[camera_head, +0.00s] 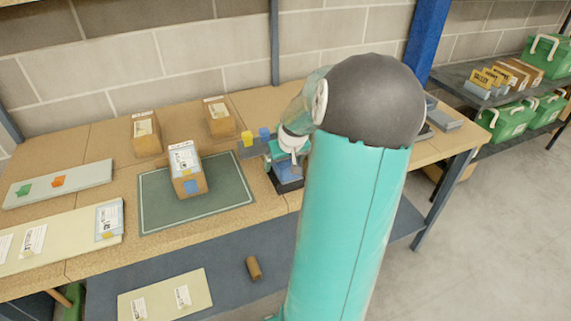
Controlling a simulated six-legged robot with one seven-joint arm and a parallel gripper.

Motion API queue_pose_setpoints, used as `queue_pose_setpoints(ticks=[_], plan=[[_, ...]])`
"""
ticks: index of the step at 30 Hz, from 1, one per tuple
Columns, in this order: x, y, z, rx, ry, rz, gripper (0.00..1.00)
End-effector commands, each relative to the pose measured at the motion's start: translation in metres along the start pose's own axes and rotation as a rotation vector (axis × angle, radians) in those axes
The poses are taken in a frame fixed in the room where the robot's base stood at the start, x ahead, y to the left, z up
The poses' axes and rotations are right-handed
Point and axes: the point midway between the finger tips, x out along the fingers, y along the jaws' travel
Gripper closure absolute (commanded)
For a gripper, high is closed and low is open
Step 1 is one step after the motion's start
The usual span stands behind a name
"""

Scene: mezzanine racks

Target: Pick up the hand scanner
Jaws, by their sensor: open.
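My gripper (292,150) is partly in view at the middle of the bench, left of my large teal arm link, pointing down. Its fingers are small here and partly hidden, and they are open. Just below it is a small teal and blue object (284,168) on a dark base (288,186), which looks like the hand scanner in its stand. The fingers are close above or beside it; I cannot tell whether they touch. My arm hides the area to the right of it.
A cardboard box (187,185) stands on a green mat (150,205) to the left. Two more boxes (146,148) (217,127) stand behind. Yellow and blue blocks (247,139) are near the gripper. A shelf with green cases (507,122) stands at right, beyond clear floor.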

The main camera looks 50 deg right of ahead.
Motion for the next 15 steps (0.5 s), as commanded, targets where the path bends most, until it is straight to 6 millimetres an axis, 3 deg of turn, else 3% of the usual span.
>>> queue_pose_setpoints(ticks=[15], plan=[[0.0044, 0.0001, 0.0019, 0.000, 0.000, 0.000, 0.13]])
